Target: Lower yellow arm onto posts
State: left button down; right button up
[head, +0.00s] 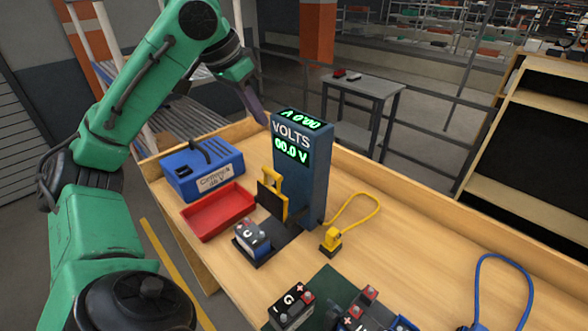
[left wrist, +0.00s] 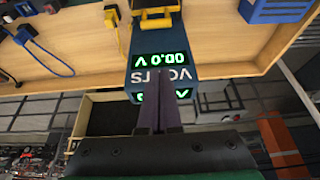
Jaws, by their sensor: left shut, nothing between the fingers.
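The yellow arm (head: 279,190) stands raised on the front of the tall blue volt meter (head: 304,180), with a dark plate on it. Below it, a small grey and blue battery (head: 251,236) with posts on top sits on the black base (head: 284,240). The meter reads 00.0 V. The arm also shows in the left wrist view (left wrist: 157,20), on the far side of the meter (left wrist: 160,68). My left gripper (head: 259,116) is shut and empty, high behind the meter's left side; its fingertips (left wrist: 160,88) overlap the meter in the left wrist view. My right gripper is out of view.
A red tray (head: 218,211) and a blue case (head: 202,169) lie left of the meter. A yellow cable (head: 358,212) runs to a yellow plug (head: 331,240) at its right. More batteries (head: 291,307) stand on a green mat (head: 322,285) in front. The table's right side holds a blue cable (head: 500,258).

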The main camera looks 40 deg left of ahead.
pick_arm(q)
jog(key=b, duration=0.4)
send_over(272, 193)
jog(key=s+a, duration=0.2)
jog(key=s, duration=0.1)
notch_tip(272, 193, down, 4)
jog(key=f, duration=0.1)
jog(key=w+b+x, duration=0.1)
jog(key=b+x, duration=0.1)
jog(key=x, duration=0.8)
jog(key=shift+w+d+r, duration=0.2)
jog(key=shift+d, duration=0.1)
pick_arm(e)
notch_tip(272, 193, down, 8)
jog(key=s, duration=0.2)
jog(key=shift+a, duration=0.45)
pick_arm(q)
jog(key=shift+b, duration=0.3)
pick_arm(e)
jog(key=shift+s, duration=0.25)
